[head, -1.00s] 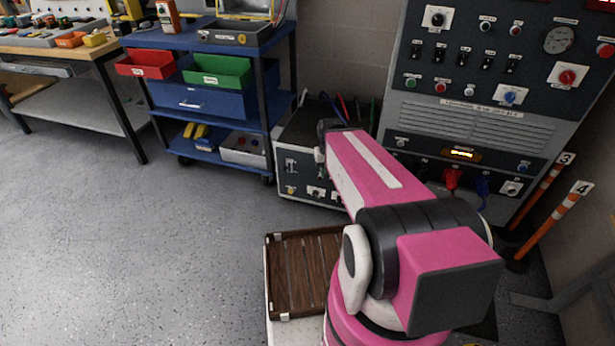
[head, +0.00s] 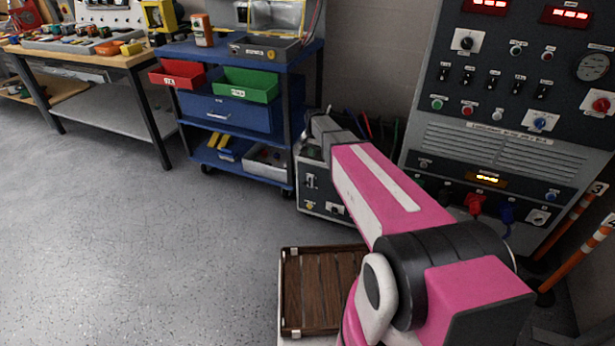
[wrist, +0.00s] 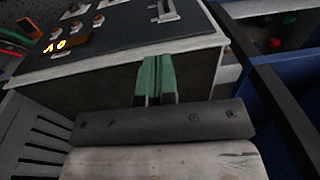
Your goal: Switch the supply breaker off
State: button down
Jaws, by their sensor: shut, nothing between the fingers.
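A dark box with a metal-edged front panel (head: 322,190) stands on the floor between the blue cart and the tall control cabinet. Its panel carries a lever switch (head: 311,181), which looks like the supply breaker; I cannot read its label. In the wrist view a lever switch (wrist: 165,10) shows on the dark panel (wrist: 120,28) at the top, beyond my fingertips. My gripper (wrist: 155,62) has green fingers closed together, with nothing between them. They point at the panel's near edge and appear apart from the switch. In the head view the fingertips are not clearly visible.
The blue cart (head: 225,113) with red and green bins stands left of the box. The tall control cabinet (head: 510,100), with switches and knobs, stands right. A slatted wooden crate (head: 322,290) is in front. Open floor (head: 130,250) lies left.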

jog(key=shift+w+a+f, duration=0.1)
jog(key=shift+w, duration=0.05)
send_over(307, 182)
jog(key=w+d, duration=0.2)
jog(key=w, duration=0.1)
notch_tip(307, 182, down, 9)
jog(key=f, duration=0.1)
jog(key=s+f, duration=0.1)
jog(key=a+f, duration=0.1)
jog(key=shift+s+a, duration=0.1)
jog(key=shift+s, duration=0.2)
jog(key=shift+s+a+f, duration=0.2)
jog(key=shift+a+f, duration=0.05)
jog(key=shift+f, duration=0.25)
